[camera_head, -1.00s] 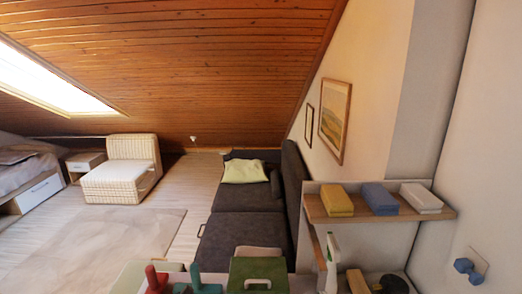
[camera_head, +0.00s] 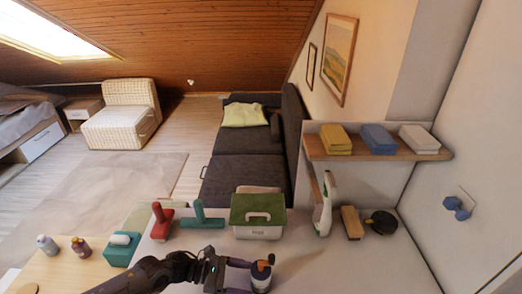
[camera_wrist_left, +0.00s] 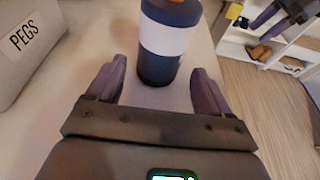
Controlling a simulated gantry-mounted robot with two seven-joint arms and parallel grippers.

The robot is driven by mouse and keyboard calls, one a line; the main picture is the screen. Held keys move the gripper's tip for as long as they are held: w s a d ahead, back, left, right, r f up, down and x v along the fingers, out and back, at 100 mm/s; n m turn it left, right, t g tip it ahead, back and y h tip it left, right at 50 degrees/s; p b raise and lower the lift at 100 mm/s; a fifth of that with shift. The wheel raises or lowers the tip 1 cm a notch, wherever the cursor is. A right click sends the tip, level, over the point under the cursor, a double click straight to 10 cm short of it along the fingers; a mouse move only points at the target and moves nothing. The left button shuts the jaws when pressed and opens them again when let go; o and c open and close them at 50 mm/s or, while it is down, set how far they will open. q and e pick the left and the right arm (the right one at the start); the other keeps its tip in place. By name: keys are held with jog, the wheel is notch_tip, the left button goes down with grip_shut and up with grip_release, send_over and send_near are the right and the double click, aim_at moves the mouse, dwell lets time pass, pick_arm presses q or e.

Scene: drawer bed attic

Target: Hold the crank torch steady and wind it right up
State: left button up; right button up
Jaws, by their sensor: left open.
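The crank torch (camera_head: 261,283) is a blue upright cylinder with a white band and an orange top, standing on the white worktop near the bottom of the head view. It also shows in the left wrist view (camera_wrist_left: 170,42), its top cut off by the frame edge. My left gripper (camera_head: 246,277) is open beside it, pointing at it from the left. In the left wrist view its two purple fingers (camera_wrist_left: 158,88) are apart, with the torch's lower body just ahead between them. A dark and purple part, apparently my right gripper (camera_wrist_left: 272,14), shows at the wrist view's upper right; its jaws are unclear.
A green-and-white caddy (camera_head: 258,215), red tool (camera_head: 162,221), green tool (camera_head: 207,215), white spray bottle (camera_head: 325,205) and teal tissue box (camera_head: 122,248) stand behind. A grey bin labelled PEGS (camera_wrist_left: 28,45) is left in the wrist view. Worktop right of the torch is clear.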

aim_at(257, 280)
pick_arm(q)
jog(key=shift+x, duration=2.3)
jog(key=c, duration=1)
